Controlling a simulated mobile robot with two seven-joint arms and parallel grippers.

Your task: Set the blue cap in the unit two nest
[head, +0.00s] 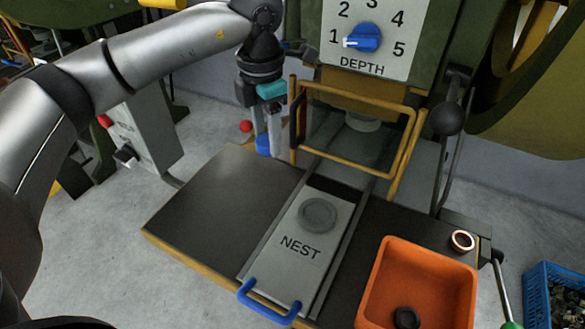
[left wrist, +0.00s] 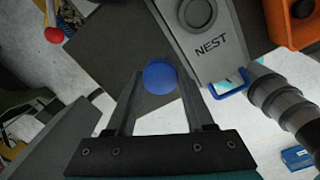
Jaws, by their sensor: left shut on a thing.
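My left gripper (head: 265,135) is shut on the round blue cap (head: 263,146), left of the yellow guard frame and near the back left of the press table. In the left wrist view the blue cap (left wrist: 160,77) sits between the two fingertips, with the dark table and floor behind it. The nest (head: 317,215) is a round grey seat on a sliding plate marked NEST (head: 286,270). It is empty, and it also shows in the left wrist view (left wrist: 199,13). No unit number is legible. My right gripper is not in view.
The yellow guard frame (head: 409,150) stands behind the nest, under a depth dial (head: 364,37) pointing at 1. A black-knobbed lever (head: 447,119) is to the right. An orange bin (head: 418,256) holds a dark ring. A copper ring (head: 462,241) lies nearby. The table's left part is clear.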

